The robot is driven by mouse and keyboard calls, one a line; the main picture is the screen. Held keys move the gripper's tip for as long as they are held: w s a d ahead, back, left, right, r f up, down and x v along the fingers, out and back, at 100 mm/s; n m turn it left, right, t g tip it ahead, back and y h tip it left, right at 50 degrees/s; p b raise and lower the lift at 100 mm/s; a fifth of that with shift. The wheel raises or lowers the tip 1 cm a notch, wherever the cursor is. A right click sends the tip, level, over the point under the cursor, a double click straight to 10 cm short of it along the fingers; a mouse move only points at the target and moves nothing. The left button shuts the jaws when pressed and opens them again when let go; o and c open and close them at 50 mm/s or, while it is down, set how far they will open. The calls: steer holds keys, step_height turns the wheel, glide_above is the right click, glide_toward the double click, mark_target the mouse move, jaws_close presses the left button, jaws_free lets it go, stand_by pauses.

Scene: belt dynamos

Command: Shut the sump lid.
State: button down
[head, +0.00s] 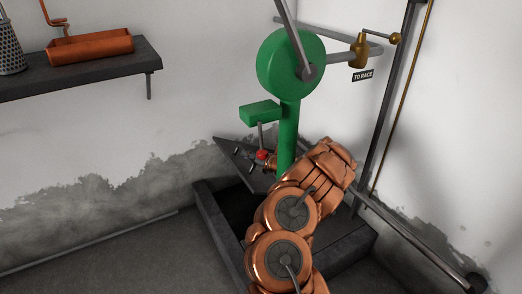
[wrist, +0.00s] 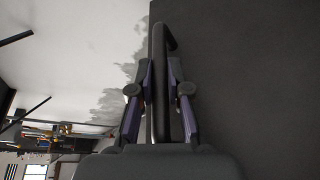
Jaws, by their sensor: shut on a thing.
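The sump lid (head: 232,147) is a dark grey plate. In the head view it stands tilted up, open, at the back of the sump box (head: 212,222), whose dark inside shows. In the wrist view the lid's flat dark face (wrist: 250,80) fills the right side. My gripper (wrist: 160,82) is shut on the lid's dark bar handle (wrist: 159,40), with one finger on each side of it. In the head view my copper arm covers part of the box and lid, and I cannot make out the fingertips clearly.
A green pump (head: 289,120) with a round wheel and a lever rises beside the lid. A dark post and brass pipe (head: 402,95) run down the wall at right. A shelf (head: 80,77) holds a copper trough (head: 90,47) and a grater-like can (head: 11,52). Floor at left is clear.

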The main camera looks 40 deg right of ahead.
steer(key=shift+a+f, duration=0.2)
steer(key=shift+f, duration=0.1)
steer(key=c, duration=1.1)
jaws_free()
steer(key=shift+r, duration=0.1)
steer(key=shift+c, duration=0.2)
steer(key=shift+s, duration=0.1)
steer(key=shift+v, duration=5.9)
steer(key=shift+d+r, duration=0.1)
